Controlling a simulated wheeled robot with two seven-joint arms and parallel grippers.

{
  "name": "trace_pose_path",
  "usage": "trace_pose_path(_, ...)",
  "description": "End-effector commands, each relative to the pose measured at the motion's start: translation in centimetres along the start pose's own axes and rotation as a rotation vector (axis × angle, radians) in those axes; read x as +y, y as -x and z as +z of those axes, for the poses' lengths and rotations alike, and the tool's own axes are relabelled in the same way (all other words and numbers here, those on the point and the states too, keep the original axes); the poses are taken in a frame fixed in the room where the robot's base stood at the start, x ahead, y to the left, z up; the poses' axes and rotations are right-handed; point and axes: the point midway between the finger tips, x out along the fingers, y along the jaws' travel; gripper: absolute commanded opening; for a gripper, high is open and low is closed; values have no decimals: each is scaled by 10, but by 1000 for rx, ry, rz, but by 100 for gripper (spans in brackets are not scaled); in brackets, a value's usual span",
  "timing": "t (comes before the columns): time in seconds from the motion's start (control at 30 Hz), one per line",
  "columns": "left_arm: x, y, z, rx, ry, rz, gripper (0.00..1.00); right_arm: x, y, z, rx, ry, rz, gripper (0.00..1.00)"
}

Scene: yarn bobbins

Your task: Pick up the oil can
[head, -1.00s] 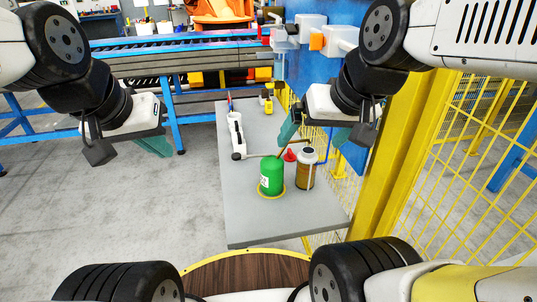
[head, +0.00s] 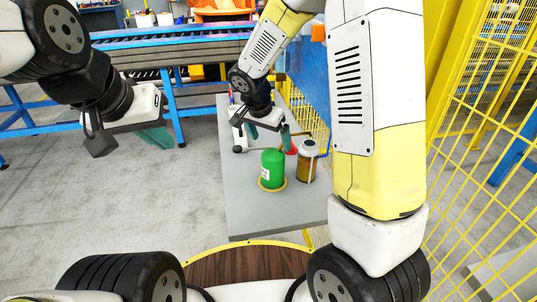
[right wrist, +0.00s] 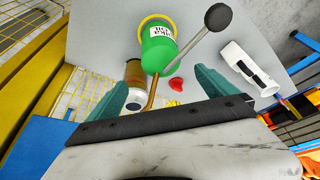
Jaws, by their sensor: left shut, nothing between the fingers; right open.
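The green oil can (head: 272,169) stands upright on the grey table (head: 240,218), on a yellow ring. In the right wrist view the green can (right wrist: 157,48) shows a white label, a brown spout and a grey lever with a dark round knob. My right gripper (head: 269,132) is open and empty just behind the can in the head view. In the right wrist view its teal fingers (right wrist: 164,92) are spread, with the spout between them in the picture; I cannot tell whether they touch it. My left gripper (head: 133,142) is shut and empty, over the floor at left.
A brown bottle (head: 307,161) stands close to the right of the can. A red item (head: 291,149) lies behind them. Yellow fencing (head: 480,130) borders the right side. The table's front is clear.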

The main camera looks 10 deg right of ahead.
Motion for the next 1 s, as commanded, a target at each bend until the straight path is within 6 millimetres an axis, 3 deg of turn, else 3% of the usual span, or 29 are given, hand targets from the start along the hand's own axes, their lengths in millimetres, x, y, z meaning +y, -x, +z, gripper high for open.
trace_pose_path(0.17,0,0,0,0,0,0,0,-10,-18,3,12,-24,14,96)
trace_pose_path(0.7,0,0,0,0,0,0,0,-3,-85,5,11,-25,14,96)
trace_pose_path(1.0,0,0,0,0,0,0,0,-4,-91,5,12,-26,11,96)
